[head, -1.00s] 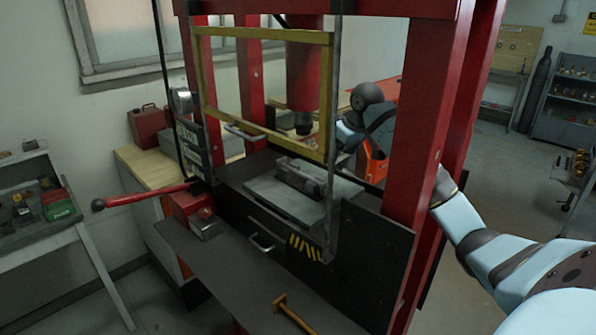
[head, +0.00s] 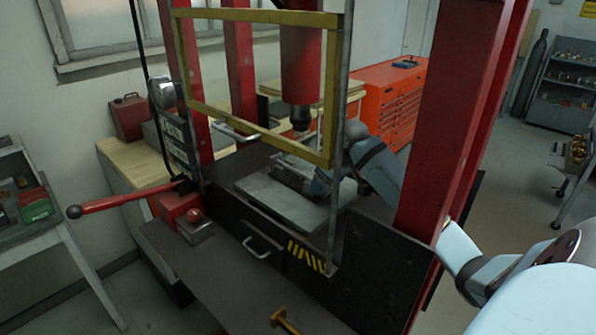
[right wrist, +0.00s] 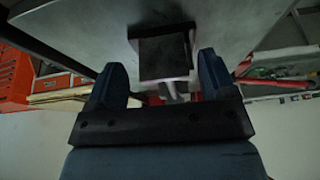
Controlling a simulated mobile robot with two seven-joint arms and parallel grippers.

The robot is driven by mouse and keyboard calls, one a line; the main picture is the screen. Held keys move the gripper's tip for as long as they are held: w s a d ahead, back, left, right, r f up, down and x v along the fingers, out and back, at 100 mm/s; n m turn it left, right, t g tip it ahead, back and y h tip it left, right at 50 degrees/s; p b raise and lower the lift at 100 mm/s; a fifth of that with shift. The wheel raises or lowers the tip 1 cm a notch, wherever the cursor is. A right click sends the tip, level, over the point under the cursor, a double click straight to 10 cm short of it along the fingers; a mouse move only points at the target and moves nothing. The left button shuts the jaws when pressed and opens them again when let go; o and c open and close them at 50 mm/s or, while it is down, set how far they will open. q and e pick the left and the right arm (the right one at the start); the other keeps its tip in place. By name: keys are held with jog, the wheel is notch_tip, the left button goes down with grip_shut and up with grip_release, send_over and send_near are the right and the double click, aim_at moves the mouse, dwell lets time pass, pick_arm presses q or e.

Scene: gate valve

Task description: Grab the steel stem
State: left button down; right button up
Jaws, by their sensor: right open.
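A grey metal valve assembly (head: 290,172) lies on the pale plate of the press bed (head: 275,200), partly hidden by the yellow guard frame and my right gripper. My right gripper (head: 319,183) is at the right end of this assembly. In the right wrist view its two blue fingers (right wrist: 161,64) are open, one on each side of a dark square block (right wrist: 163,58). A short pale metal rod (right wrist: 169,90), which looks like the steel stem, shows below the block between the fingers. I cannot tell whether a finger touches it. My left gripper is not in view.
The red press posts (head: 452,115) and yellow guard frame (head: 255,137) stand close around my right arm. The red ram (head: 302,65) hangs above the bed. A red lever (head: 130,198) sticks out left. An orange tool cabinet (head: 393,95) stands behind.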

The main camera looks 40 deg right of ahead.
jog(key=shift+s+a+r, duration=0.25)
jog(key=shift+s+r, duration=0.05)
jog(key=shift+s, duration=0.15)
jog(key=shift+c, duration=1.3)
jog(key=c, duration=1.1)
jog(key=shift+r, duration=0.1)
grip_shut()
